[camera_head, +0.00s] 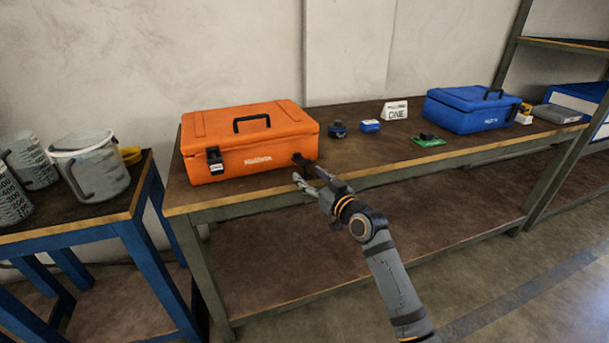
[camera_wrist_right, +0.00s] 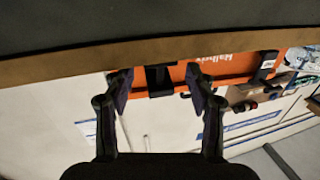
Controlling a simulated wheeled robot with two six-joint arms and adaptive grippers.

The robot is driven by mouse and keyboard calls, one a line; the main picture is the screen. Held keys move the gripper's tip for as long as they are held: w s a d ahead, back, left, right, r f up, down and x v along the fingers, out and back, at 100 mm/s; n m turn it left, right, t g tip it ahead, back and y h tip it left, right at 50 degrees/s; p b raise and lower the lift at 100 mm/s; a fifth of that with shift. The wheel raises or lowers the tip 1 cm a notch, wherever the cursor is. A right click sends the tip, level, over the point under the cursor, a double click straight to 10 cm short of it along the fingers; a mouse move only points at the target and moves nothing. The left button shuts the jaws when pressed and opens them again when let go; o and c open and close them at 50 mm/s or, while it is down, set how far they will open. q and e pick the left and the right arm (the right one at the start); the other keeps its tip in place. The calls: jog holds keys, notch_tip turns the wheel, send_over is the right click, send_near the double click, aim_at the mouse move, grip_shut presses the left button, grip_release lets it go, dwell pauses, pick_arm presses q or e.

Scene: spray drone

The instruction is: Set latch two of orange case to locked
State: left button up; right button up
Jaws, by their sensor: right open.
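The orange case (camera_head: 245,142) sits lid-down on the workbench, with a black handle on top. Its left front latch (camera_head: 215,160) lies flat against the front. Its right front latch (camera_head: 302,160) appears to stick out from the front near the corner. My right gripper (camera_head: 306,179) is open just in front of that right latch. In the right wrist view, which looks upside down, the fingertips (camera_wrist_right: 158,84) stand on either side of the black latch (camera_wrist_right: 160,77); contact cannot be told. The orange case front (camera_wrist_right: 225,62) shows behind. My left gripper is out of view.
The workbench (camera_head: 350,168) also bears a blue case (camera_head: 470,109), a small blue box (camera_head: 370,126), a dark round part (camera_head: 338,129), a green circuit board (camera_head: 429,141) and a white sign (camera_head: 395,110). Buckets (camera_head: 90,165) stand on a blue-legged table at left.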

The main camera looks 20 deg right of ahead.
jog(key=shift+x, duration=1.45)
grip_shut()
